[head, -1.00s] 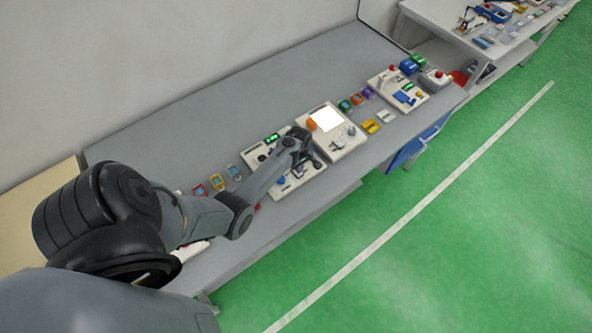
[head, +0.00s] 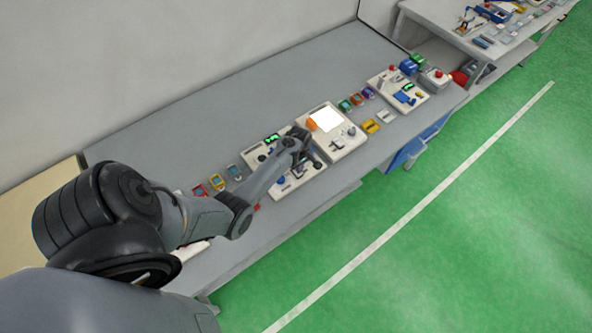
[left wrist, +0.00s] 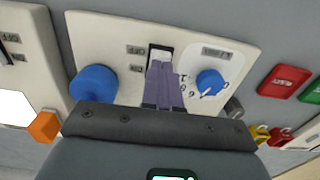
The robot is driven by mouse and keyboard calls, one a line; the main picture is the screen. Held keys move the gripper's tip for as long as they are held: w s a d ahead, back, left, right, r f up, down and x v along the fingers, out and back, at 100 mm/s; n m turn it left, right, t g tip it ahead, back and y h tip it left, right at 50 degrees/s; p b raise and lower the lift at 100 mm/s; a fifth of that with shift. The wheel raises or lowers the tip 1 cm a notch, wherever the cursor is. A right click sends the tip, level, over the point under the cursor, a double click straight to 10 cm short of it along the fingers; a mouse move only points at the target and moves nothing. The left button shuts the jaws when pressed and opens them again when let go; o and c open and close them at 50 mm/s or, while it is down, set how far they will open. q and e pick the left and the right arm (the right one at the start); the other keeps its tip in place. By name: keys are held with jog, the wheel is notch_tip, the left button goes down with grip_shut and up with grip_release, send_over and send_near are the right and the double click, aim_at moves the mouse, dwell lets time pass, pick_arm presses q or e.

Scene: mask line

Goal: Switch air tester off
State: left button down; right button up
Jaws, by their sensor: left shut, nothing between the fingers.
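A cream device panel with a green display, which I take for the air tester (head: 312,177), lies on the bench in the head view. In the left wrist view the panel (left wrist: 112,30) shows close up, with a large blue knob (left wrist: 93,83), a smaller blue dial (left wrist: 209,82) and a dark switch slot (left wrist: 160,49) between them. My left gripper (head: 301,165) is over this panel. Its purple fingers are shut and empty; in the left wrist view the fingertips (left wrist: 161,68) are at the slot. They hide the switch lever, so its position and any contact cannot be told.
A device with a white screen (head: 326,119) and an orange part stands right beside the panel. Small coloured pieces (head: 217,181) lie to its left. Another device (head: 398,92) stands farther along the bench. The back of the grey bench (head: 220,100) is clear.

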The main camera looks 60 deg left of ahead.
pick_arm(q)
jog(key=shift+f+b, duration=0.65)
jog(key=shift+f, duration=0.35)
dwell(0.6)
jog(key=shift+r, duration=0.15)
notch_tip(320, 180, up, 3)
jog(key=p, duration=0.3)
jog(key=shift+f, duration=0.2)
notch_tip(320, 180, up, 4)
jog(key=p, duration=0.4)
jog(key=shift+r+p, duration=0.15)
jog(key=shift+p, duration=0.25)
